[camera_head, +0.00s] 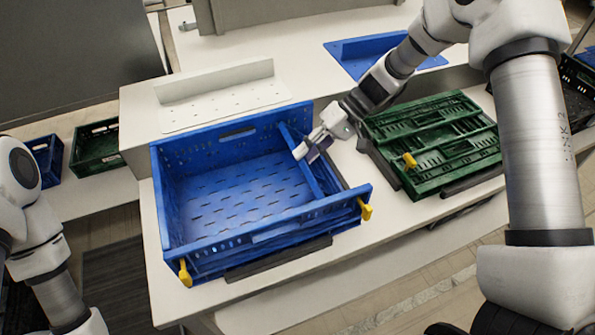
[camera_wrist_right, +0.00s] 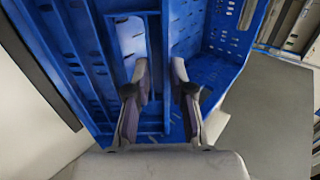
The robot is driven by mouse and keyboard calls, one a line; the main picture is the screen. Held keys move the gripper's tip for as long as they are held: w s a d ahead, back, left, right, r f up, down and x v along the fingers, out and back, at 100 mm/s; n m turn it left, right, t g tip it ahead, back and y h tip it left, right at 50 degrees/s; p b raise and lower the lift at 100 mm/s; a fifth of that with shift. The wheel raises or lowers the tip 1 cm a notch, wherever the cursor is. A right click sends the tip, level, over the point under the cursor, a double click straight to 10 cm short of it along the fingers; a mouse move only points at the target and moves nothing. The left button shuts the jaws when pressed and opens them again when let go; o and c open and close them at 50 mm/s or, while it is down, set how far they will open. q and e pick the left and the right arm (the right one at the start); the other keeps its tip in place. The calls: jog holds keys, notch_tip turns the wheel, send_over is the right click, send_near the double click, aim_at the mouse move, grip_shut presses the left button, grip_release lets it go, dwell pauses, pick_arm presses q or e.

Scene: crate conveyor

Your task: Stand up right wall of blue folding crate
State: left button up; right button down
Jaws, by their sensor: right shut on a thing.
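The blue folding crate (camera_head: 167,205) stands on the white table, with its back, left and front walls upright. Its right wall (camera_head: 309,178) is partly raised and leans inward, its top edge over the crate's floor. My right gripper (camera_head: 305,151) is at the middle of that wall's top edge, shut on it. In the right wrist view the two fingers (camera_wrist_right: 159,72) are on either side of the blue right wall (camera_wrist_right: 158,112). The fingers hide part of the wall's edge. Only part of my left arm shows at the lower left; its gripper is out of view.
A folded green crate (camera_head: 455,172) lies just right of the blue crate, below my right arm. A white panel (camera_head: 225,105) and a flat blue piece (camera_head: 350,62) lie behind. Yellow latches (camera_head: 185,273) stick out at the blue crate's front corners. Another green crate (camera_head: 97,147) stands left.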

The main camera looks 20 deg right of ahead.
jog(key=d+y+b, duration=0.1)
jog(key=d+b, duration=0.1)
jog(key=d+y+b, duration=0.1)
jog(key=y+b, duration=0.1)
jog(key=d+r+y+b, duration=0.1)
jog(key=d+y+b, duration=0.1)
jog(key=shift+w+d+b, duration=0.1)
jog(key=shift+d+b, duration=0.2)
jog(key=v, duration=0.1)
jog(key=b+v, duration=0.2)
jog(key=shift+f, duration=0.4)
jog(key=c, duration=1)
grip_release()
jog(key=shift+d+y, duration=0.2)
jog(key=shift+y, duration=0.1)
jog(key=shift+a+r, duration=0.1)
jog(key=shift+r, duration=0.1)
